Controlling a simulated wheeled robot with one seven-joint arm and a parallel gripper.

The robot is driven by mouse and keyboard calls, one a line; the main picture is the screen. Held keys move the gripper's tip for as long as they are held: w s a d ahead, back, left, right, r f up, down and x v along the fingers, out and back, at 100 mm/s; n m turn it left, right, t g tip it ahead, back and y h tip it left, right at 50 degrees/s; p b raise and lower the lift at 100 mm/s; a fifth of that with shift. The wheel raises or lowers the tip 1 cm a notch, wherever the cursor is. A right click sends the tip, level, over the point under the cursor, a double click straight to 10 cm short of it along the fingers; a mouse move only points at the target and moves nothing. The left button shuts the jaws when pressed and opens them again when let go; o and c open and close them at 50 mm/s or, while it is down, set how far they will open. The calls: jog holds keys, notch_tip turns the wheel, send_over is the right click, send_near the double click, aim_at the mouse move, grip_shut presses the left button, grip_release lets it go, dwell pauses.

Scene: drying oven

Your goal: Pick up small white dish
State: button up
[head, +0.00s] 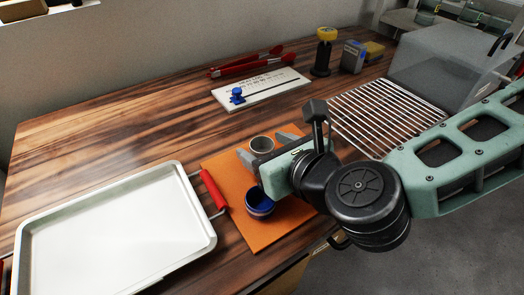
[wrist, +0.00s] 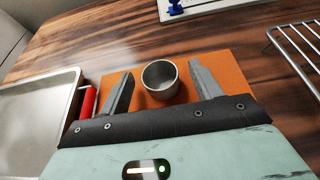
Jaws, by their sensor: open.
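A small round dish (head: 262,144), pale grey-white with an open top, stands upright on an orange mat (head: 220,165). It also shows in the wrist view (wrist: 160,82), between and slightly beyond the two fingers. My gripper (head: 268,148) is open, with one finger on each side of the dish. In the wrist view my gripper (wrist: 161,72) has a visible gap between each finger and the dish, and holds nothing. A second small dish (head: 260,204), dark outside with blue inside, stands on the same mat nearer the front, below my gripper.
A large white tray (head: 190,255) with red handles lies left of the mat. A wire rack (head: 375,112) and a clear box (head: 440,75) are at the right. A white board with a blue knob (head: 237,95), red tongs (head: 245,65) and a yellow-topped bottle (head: 324,50) stand behind.

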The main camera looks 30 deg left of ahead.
jog(key=c, duration=1)
jog(key=shift+c, duration=0.2)
